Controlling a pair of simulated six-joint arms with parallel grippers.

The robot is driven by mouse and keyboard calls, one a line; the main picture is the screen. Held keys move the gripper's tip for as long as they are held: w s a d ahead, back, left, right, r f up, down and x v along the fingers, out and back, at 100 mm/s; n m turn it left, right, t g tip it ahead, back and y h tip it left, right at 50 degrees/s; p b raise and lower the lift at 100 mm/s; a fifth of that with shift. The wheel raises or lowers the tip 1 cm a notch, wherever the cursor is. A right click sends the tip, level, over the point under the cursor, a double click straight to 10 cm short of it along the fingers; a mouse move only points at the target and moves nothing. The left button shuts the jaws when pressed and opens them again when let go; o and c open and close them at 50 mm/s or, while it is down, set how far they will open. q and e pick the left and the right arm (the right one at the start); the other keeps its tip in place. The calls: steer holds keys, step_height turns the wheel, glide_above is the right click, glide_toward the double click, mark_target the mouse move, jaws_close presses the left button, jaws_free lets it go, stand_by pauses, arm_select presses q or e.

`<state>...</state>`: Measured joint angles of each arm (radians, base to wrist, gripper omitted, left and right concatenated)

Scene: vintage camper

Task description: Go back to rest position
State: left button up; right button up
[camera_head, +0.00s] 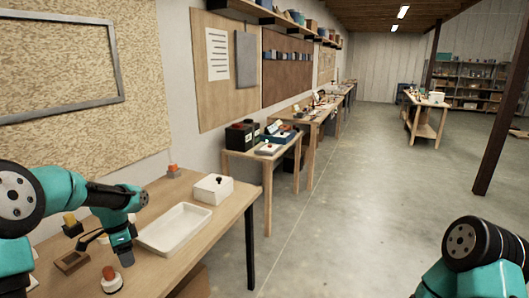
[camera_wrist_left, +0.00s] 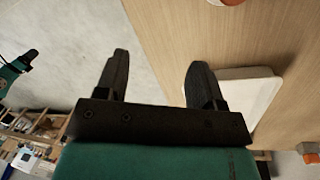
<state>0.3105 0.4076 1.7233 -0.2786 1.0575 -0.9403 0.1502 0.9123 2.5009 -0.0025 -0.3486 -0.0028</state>
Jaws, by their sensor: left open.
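My left gripper (camera_head: 88,240) hangs low over the left part of the wooden workbench (camera_head: 215,222) in the head view, left of a white tray (camera_head: 175,229). In the left wrist view its two dark fingers (camera_wrist_left: 157,75) are spread apart with nothing between them. The tray (camera_wrist_left: 252,98) shows partly behind one finger there. My right arm (camera_head: 475,260) shows only in part at the lower right of the head view. Its gripper is out of the picture.
A white box with a black knob (camera_head: 213,189), a red-topped block (camera_head: 174,171), an orange-topped white piece (camera_head: 112,280), a small wooden frame (camera_head: 72,262) and a yellow-topped block (camera_head: 71,224) stand on the workbench. Open concrete floor (camera_head: 365,200) lies to the right.

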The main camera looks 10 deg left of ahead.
arm_select(q)
steer(key=s+d+f+n+g+h, duration=0.1)
steer(key=s+d+f+n, duration=0.2)
steer(key=d+f, duration=0.65)
steer(key=s+d+f+n+h, duration=0.1)
steer(key=s+d+f+n, duration=0.1)
steer(key=d+f, duration=0.8)
steer(key=s+d+f+n+t, duration=0.3)
steer(key=s+d+f+n, duration=0.2)
steer(key=s+d+f, duration=0.3)
steer(key=s+f, duration=0.3)
steer(key=s, duration=0.1)
steer(key=shift+f+n, duration=0.25)
steer(key=shift+n, duration=0.15)
